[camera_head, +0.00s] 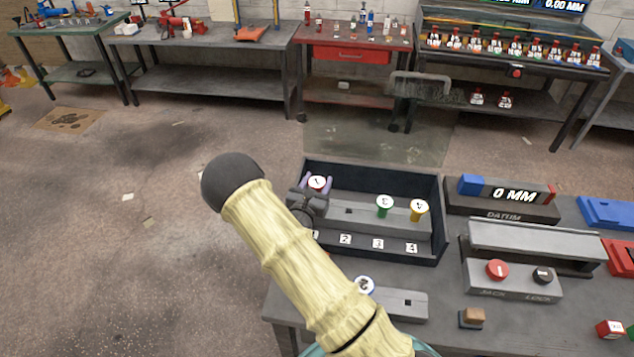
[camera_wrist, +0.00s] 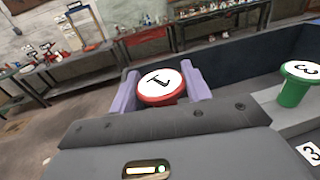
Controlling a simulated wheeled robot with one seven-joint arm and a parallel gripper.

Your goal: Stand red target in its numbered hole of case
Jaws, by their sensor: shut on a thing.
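The red target (camera_head: 317,183) has a white top marked 1. It stands upright at the left end of the dark case (camera_head: 437,200). My gripper (camera_head: 316,186) is shut on it, with a purple finger on each side. In the wrist view the red target (camera_wrist: 160,86) sits between the fingers of my gripper (camera_wrist: 160,92). Its lower part and its hole are hidden, so I cannot tell whether it is seated. The green target (camera_head: 384,203), marked 3, and the yellow target (camera_head: 419,207), marked 4, stand in the case above their number labels.
A blue target (camera_head: 365,284) marked 2 stands in a grey holder (camera_head: 405,303) in front of the case, partly behind my arm. To the right are a display block (camera_head: 502,198) reading 0 MM and a jack and lock button box (camera_head: 513,280).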

